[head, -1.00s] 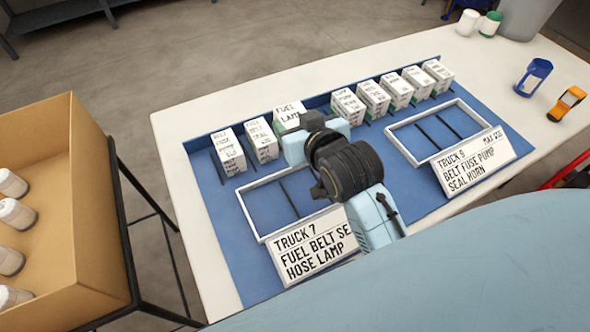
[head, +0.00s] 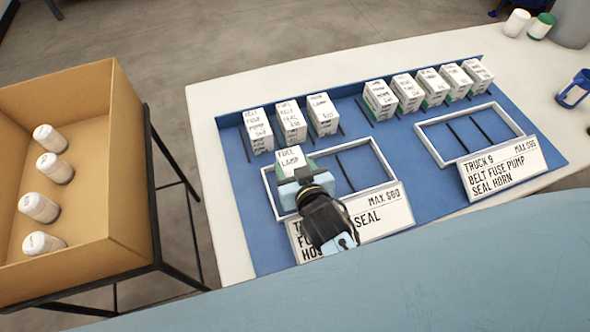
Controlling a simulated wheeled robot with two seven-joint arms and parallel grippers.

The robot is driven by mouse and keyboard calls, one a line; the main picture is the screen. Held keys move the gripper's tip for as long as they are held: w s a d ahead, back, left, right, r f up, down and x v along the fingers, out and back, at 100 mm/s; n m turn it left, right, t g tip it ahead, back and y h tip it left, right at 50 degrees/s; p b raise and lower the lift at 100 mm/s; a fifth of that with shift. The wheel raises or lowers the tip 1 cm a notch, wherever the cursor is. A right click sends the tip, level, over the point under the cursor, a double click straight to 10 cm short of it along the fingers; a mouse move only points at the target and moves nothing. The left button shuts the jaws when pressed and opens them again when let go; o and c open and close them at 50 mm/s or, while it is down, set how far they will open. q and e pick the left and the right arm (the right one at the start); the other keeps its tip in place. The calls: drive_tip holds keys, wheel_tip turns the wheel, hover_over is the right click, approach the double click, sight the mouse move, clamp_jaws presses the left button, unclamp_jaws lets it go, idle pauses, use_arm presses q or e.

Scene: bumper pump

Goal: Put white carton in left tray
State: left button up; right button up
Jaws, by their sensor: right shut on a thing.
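A white carton (head: 290,159) with a green lower side, marked FUEL LAMP, is held in my right gripper (head: 298,178). My right gripper is shut on it. The carton is over the left part of the left tray (head: 371,155), a white frame with dark dividers on the blue mat. I cannot tell whether it touches the tray floor. My gripper and wrist cover part of the tray's front edge and of the Truck 7 sign (head: 377,215). My left gripper is out of view.
Several white cartons (head: 408,92) stand in a row along the back of the mat, with a gap in it. The right tray (head: 430,147) is empty behind the Truck 9 sign (head: 503,168). A cardboard box (head: 112,195) with several white bottles stands left.

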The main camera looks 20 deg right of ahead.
drive_tip(key=shift+f, duration=0.5)
use_arm(q)
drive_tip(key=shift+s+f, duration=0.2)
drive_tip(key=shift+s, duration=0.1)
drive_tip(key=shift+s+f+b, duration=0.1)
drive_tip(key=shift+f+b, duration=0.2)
drive_tip(key=shift+b, duration=0.05)
use_arm(e)
drive_tip(key=shift+f, duration=0.5)
drive_tip(key=o, duration=1.3)
drive_tip(key=shift+s+f, duration=0.15)
drive_tip(key=shift+f, duration=0.05)
drive_tip(key=shift+c, duration=0.2)
